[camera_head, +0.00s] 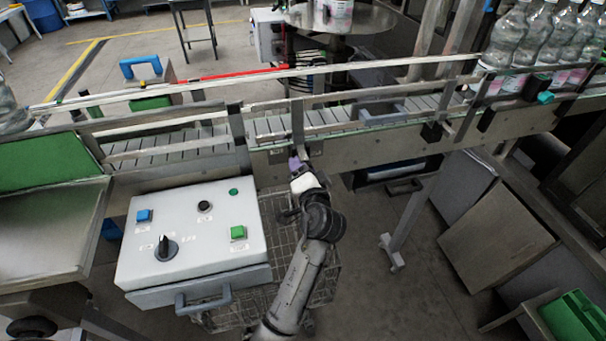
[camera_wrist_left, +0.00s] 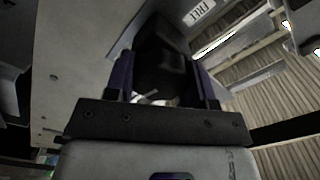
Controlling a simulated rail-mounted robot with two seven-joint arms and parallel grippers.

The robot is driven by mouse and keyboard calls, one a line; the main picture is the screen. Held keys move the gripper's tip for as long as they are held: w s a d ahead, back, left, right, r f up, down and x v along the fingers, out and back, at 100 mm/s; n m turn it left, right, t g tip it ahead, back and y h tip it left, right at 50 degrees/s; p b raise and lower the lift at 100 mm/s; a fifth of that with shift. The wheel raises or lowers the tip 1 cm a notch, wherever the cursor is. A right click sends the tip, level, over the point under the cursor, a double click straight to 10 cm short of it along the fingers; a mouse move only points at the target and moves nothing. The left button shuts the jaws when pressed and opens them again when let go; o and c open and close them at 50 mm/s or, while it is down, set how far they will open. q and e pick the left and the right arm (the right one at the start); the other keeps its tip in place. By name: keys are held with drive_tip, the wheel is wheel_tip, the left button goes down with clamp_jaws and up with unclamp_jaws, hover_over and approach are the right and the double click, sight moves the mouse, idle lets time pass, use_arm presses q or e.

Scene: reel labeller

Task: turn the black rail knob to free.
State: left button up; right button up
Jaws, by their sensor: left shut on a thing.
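The black rail knob (camera_wrist_left: 160,60) fills the middle of the left wrist view, between the two purple fingers of my left gripper (camera_wrist_left: 163,82). The gripper is shut on it. A white label reading FREE (camera_wrist_left: 198,12) is on the metal beside the knob. In the head view my left gripper (camera_head: 298,166) is at the front side of the conveyor (camera_head: 360,155), just below a rail post. The knob itself is hidden there by the gripper. Which way the knob points is hard to tell. My right gripper is not in view.
A white control box (camera_head: 195,225) with buttons and its own black selector stands left of my arm. A wire basket (camera_head: 325,285) is below the arm. Clear bottles (camera_head: 540,40) stand on the conveyor's right end. Metal guide rails (camera_head: 210,90) run along the belt.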

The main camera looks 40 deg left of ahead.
use_arm(q)
drive_tip(key=shift+n+b, duration=0.5)
drive_tip(key=shift+n, duration=0.2)
drive_tip(key=o, duration=0.9)
